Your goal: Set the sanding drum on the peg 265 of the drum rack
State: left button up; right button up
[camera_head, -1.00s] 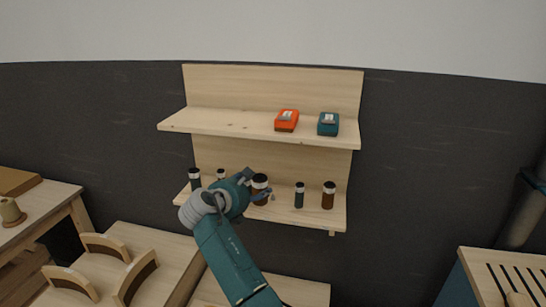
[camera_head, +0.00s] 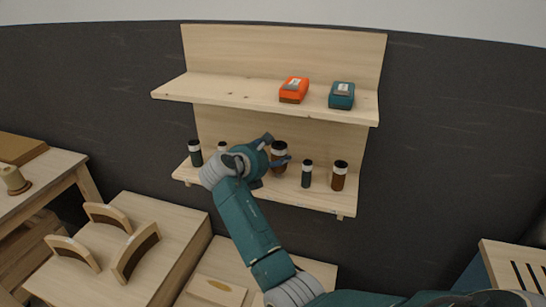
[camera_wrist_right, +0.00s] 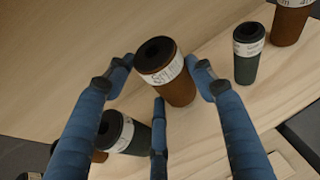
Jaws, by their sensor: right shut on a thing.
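A brown sanding drum with a white label band (camera_head: 279,146) stands on the lower shelf of the drum rack (camera_head: 325,203). It also shows in the right wrist view (camera_wrist_right: 176,88), slightly tilted in the picture, its dark hollow top toward the camera. The label's writing is too small to read surely. My right gripper (camera_head: 277,157) is shut on this drum, with blue fingers on both sides of it in the wrist view (camera_wrist_right: 165,76). Whether the drum's foot touches the shelf is unclear. No peg is visible. My left gripper is out of view.
Close by on the lower shelf stand a dark green drum (camera_head: 307,173) and a brown drum (camera_head: 339,176); other drums (camera_head: 195,152) stand to the left. The upper shelf (camera_head: 225,88) holds an orange box (camera_head: 293,89) and a teal box (camera_head: 341,95). A bench with curved wooden pieces (camera_head: 137,248) is lower left.

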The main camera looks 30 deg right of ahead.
jog(key=shift+a+r, duration=0.15)
jog(key=shift+a, duration=0.1)
jog(key=shift+d, duration=0.1)
jog(key=shift+s+p, duration=0.1)
jog(key=shift+p, duration=0.75)
jog(key=shift+f+b, duration=0.3)
jog(key=shift+f, duration=1.25)
dwell(0.8)
jog(key=o, duration=1.5)
jog(key=shift+f, duration=0.1)
jog(key=v, duration=1.2)
